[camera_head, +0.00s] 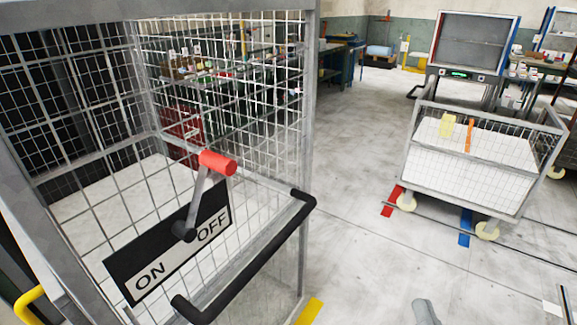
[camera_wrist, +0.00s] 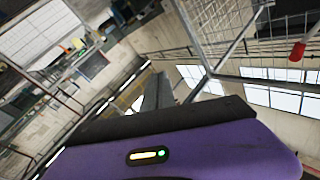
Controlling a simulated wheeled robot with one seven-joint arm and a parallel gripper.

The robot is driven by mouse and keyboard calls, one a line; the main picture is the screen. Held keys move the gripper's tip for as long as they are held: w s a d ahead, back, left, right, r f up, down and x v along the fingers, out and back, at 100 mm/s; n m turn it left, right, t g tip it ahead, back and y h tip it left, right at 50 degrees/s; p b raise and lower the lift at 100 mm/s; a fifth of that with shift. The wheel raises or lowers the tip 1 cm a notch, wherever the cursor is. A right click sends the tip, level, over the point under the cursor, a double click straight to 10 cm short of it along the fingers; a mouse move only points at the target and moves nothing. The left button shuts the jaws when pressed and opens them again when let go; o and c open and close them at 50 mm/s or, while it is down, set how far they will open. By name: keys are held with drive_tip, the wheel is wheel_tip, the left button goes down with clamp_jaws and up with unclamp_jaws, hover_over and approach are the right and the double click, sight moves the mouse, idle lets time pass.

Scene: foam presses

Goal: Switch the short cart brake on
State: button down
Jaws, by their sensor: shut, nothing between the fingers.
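A mesh cart (camera_head: 308,120) stands close at the left in the head view. Its brake lever (camera_head: 197,200) rises from a dark pivot, leaning slightly right, with a red grip (camera_head: 217,163) on top. The label plate (camera_head: 165,258) reads ON at lower left and OFF at upper right; the lever is nearer OFF. A lower mesh cart (camera_head: 475,185) stands farther off at right; I cannot tell whether it has a brake lever. My gripper (camera_wrist: 158,90) is shut and empty in the wrist view, apart from a red piece (camera_wrist: 297,52) at the right, apparently the grip.
A black push handle (camera_head: 255,255) sticks out in front of the near cart, below the lever. Red (camera_head: 392,200) and blue (camera_head: 465,228) floor marks lie by the far cart. A press (camera_head: 472,45) stands behind it. The floor between the carts is mostly clear.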

drive_tip(key=w+a+r+m+y+b, duration=0.15)
drive_tip(key=w+r+y, duration=0.25)
drive_tip(key=w+r, duration=0.45)
drive_tip(key=w+a+r+m+y, duration=0.3)
drive_tip(key=w+r+y, duration=0.15)
drive_tip(key=w, duration=0.75)
drive_tip(key=a+r+n+g+y, duration=0.2)
drive_tip(key=a+r+g+y, duration=0.5)
drive_tip(key=a+r+y, duration=0.15)
drive_tip(key=s+a+f+g+y, duration=0.1)
drive_tip(key=s+a+f+g, duration=0.2)
drive_tip(key=s+g, duration=0.1)
drive_tip(key=shift+s+g, duration=0.4)
drive_tip(key=w+a+r+p, duration=0.1)
drive_tip(key=a+p, duration=0.2)
drive_tip(key=a, duration=0.8)
drive_tip(key=shift+a, duration=0.2)
